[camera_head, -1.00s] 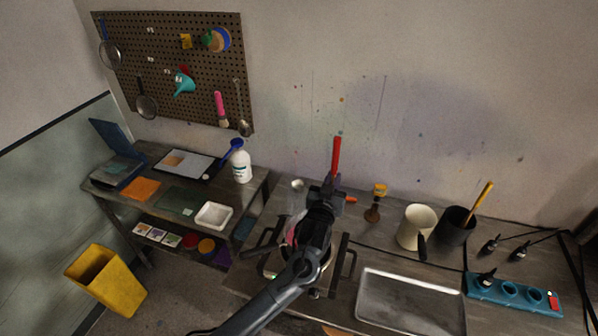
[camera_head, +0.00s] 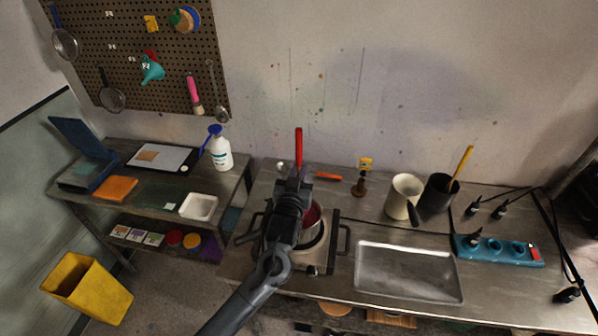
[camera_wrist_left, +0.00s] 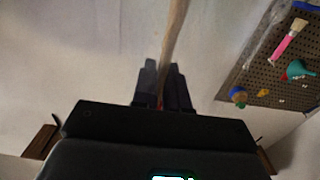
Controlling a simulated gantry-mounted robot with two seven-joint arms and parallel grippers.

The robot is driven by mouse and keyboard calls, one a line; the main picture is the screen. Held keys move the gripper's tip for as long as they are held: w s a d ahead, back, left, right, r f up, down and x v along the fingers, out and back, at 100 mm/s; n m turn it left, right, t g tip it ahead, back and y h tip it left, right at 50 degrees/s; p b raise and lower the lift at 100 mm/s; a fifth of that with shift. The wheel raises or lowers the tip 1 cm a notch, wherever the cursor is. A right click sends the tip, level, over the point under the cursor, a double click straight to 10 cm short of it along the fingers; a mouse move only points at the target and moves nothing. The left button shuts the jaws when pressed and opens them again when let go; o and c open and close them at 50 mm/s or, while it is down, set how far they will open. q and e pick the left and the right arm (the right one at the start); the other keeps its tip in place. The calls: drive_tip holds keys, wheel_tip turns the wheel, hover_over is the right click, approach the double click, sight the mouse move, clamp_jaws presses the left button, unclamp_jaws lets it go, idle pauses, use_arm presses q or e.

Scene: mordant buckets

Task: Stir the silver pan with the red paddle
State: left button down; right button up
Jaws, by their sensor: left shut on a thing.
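My left gripper (camera_head: 293,182) is shut on the red paddle (camera_head: 298,147), whose red end stands upright above the fingers. In the left wrist view the fingers (camera_wrist_left: 164,85) close around a wood-coloured shaft (camera_wrist_left: 174,40). The paddle's other end is hidden behind my gripper and wrist in the head view, so I cannot tell whether it is inside the pan. The silver pan (camera_head: 312,222) sits on the burner at the bench's left part, with dark red contents. My gripper and arm cover its left side. My right gripper is not in view.
A metal tray (camera_head: 408,270) lies right of the burner (camera_head: 331,255). A cream jug (camera_head: 402,195) and a dark pot (camera_head: 437,197) with a yellow stick stand behind it. A white bottle (camera_head: 221,153) stands on the left side table. A teal holder (camera_head: 498,248) is at right.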

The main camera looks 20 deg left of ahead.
use_arm(q)
wheel_tip(320, 180, down, 6)
drive_tip(key=b, duration=0.3)
drive_tip(key=shift+f, duration=0.15)
drive_tip(key=shift+f+b, duration=0.75)
drive_tip(key=shift+f, duration=0.75)
drive_tip(key=shift+d, duration=0.15)
